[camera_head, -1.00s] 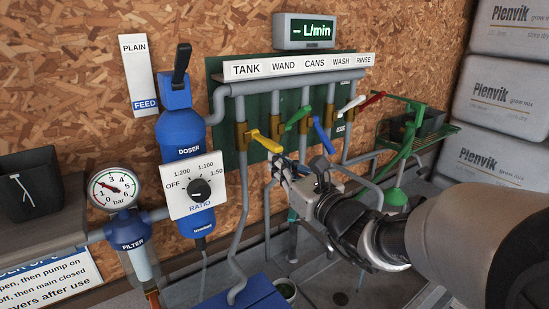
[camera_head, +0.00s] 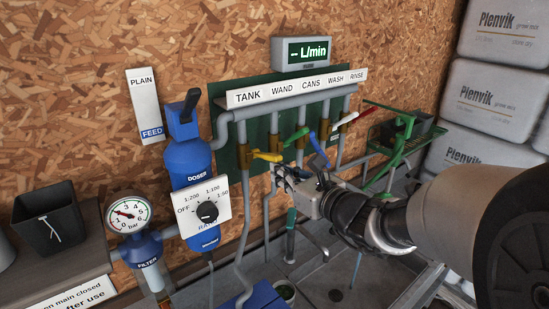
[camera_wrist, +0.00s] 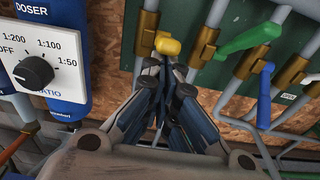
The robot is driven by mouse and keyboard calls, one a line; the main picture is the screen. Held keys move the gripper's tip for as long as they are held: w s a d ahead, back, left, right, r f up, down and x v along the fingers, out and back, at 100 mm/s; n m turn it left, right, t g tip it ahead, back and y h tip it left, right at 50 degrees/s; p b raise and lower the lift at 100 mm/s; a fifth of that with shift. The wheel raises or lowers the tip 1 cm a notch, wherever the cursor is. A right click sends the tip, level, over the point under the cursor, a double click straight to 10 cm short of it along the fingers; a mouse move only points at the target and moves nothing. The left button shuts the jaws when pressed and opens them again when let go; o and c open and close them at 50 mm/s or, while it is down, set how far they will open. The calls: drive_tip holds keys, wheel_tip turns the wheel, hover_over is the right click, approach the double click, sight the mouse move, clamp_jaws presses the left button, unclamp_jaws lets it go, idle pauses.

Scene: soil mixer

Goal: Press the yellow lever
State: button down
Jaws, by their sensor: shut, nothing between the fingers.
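The yellow lever (camera_head: 268,156) sits on the leftmost valve, on the pipe under the TANK label. It points right and slightly down in the head view. In the wrist view its rounded yellow end (camera_wrist: 167,46) shows just beyond my fingertips. My gripper (camera_head: 279,171) is shut and empty, right at the lever's free end, slightly below it in the picture. The wrist view shows the closed fingertips (camera_wrist: 165,64) just under the yellow end. I cannot tell whether they touch it.
Green (camera_head: 297,135), blue (camera_head: 319,150), white (camera_head: 331,127) and red (camera_head: 366,112) levers stand close on the right. The blue doser (camera_head: 188,160) with its ratio dial (camera_head: 206,211) is on the left. A flow display (camera_head: 302,53) hangs above.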

sight(280, 156)
drive_tip(key=shift+w+r+g+h+p, duration=0.1)
drive_tip(key=shift+r+g+h+p, duration=0.5)
drive_tip(key=shift+p, duration=1.5)
drive_tip(key=shift+w+r+g+h+p, duration=0.1)
drive_tip(key=shift+r+g+p, duration=0.5)
drive_tip(key=shift+r+p, duration=1.1)
drive_tip(key=p, duration=0.4)
drive_tip(key=shift+a+f+g+h, duration=0.1)
drive_tip(key=shift+f+g+h, duration=0.05)
drive_tip(key=shift+g+h, duration=0.2)
drive_tip(key=shift+w+g+p, duration=0.1)
drive_tip(key=shift+g+p, duration=0.15)
drive_tip(key=shift+p, duration=0.35)
drive_tip(key=shift+f, duration=0.1)
